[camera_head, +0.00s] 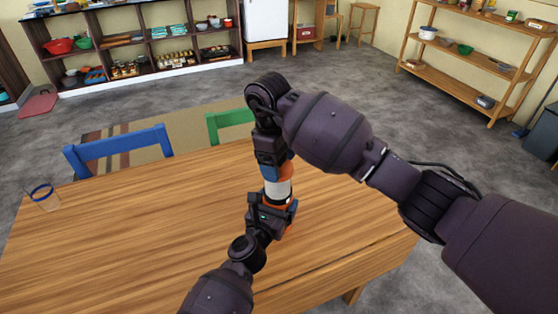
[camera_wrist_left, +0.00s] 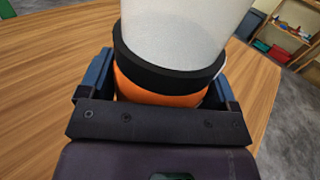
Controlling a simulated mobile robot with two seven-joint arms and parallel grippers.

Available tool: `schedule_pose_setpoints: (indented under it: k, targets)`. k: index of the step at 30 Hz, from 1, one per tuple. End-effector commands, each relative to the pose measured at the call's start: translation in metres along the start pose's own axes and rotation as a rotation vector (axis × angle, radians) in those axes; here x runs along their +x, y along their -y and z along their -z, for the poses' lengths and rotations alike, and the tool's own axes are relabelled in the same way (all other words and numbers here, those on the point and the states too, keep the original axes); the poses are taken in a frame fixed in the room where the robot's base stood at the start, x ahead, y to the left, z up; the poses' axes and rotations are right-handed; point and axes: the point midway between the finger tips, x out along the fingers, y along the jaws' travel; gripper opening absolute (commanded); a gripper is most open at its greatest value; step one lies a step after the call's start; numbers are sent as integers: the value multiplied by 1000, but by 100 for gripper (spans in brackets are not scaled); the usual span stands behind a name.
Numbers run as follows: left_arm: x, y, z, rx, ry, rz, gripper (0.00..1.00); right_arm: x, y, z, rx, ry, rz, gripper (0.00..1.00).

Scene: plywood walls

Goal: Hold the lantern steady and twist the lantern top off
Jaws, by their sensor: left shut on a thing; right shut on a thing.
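The lantern (camera_head: 278,190) stands upright on the wooden table (camera_head: 130,235), with a pale middle and orange parts below. In the left wrist view its pale body (camera_wrist_left: 185,25), a black band and the orange lower part (camera_wrist_left: 155,92) show close up. My left gripper (camera_head: 273,214) is shut around the lower orange part. My right gripper (camera_head: 273,170) comes down from above and is shut on the lantern top, which is mostly hidden by the gripper.
A glass with a blue rim (camera_head: 43,197) stands at the table's left edge. A blue chair (camera_head: 118,150) and a green chair (camera_head: 229,122) stand behind the table. Shelves (camera_head: 480,50) line the walls. The left part of the tabletop is clear.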

Motion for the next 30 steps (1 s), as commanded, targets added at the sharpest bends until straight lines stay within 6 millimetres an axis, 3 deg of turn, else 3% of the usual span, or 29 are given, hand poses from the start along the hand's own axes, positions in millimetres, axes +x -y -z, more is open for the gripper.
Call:
schedule_pose_setpoints:
  k: [2, 3, 7, 30]
  targets:
    - [0, 3, 1, 2, 1, 6, 44, 3, -1, 0, 4, 1, -1, 50]
    - [0, 3, 1, 2, 1, 6, 44, 3, -1, 0, 4, 1, -1, 80]
    - [0, 2, 1, 1, 1, 5, 44, 3, -1, 0, 4, 1, 0, 99]
    - [0, 0, 0, 2, 0, 1, 44, -1, -1, -1, -88, 4, -22, 100]
